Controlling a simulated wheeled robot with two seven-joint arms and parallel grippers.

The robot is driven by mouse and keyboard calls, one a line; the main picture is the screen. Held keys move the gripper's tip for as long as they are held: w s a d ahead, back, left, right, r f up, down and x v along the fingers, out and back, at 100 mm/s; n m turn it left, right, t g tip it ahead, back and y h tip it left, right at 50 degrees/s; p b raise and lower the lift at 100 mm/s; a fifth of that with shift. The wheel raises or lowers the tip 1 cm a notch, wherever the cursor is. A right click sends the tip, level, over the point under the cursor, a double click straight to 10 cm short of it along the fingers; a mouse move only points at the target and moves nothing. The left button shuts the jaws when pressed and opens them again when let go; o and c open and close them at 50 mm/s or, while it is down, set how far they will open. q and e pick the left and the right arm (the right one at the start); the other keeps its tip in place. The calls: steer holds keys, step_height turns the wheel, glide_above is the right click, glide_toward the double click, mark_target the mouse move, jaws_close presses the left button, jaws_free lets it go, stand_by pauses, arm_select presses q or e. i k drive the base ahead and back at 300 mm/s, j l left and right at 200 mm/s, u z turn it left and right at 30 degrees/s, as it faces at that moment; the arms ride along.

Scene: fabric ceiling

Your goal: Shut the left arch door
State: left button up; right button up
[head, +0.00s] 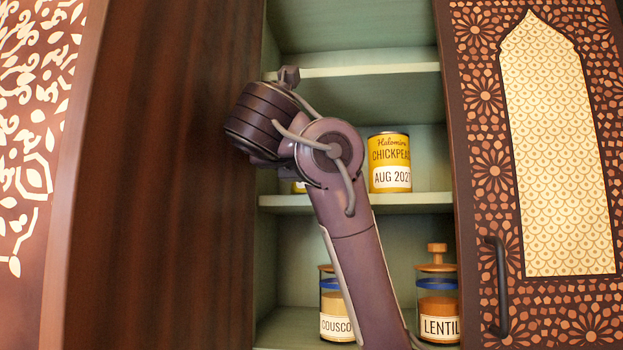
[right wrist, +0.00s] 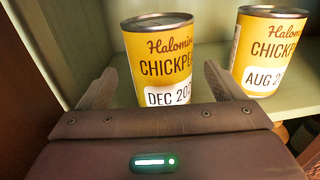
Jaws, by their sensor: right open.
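The left arch door (head: 165,180) appears as a tall dark brown streaked panel, seen at a steep angle left of the open shelves; its arch face and any handle are not visible. My right arm crosses the cabinet opening, its wrist close to the panel's right edge; I cannot tell if they touch. In the right wrist view my right gripper (right wrist: 160,88) is open, its fingers apart with a yellow chickpea can (right wrist: 162,65) standing beyond and between them. It is not gripped. My left gripper is out of view.
A second chickpea can (head: 390,165) stands on the middle shelf (head: 410,201). Couscous (head: 337,310) and lentil (head: 438,308) jars stand below. The right arch door (head: 480,130) has a dark handle (head: 499,290). A pale patterned surface (head: 30,110) is at far left.

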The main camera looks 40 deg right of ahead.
mark_target(150, 247)
steer(key=k+j, duration=0.8)
steer(key=j, duration=0.15)
steer(key=k+j, duration=0.75)
steer(key=j, duration=0.2)
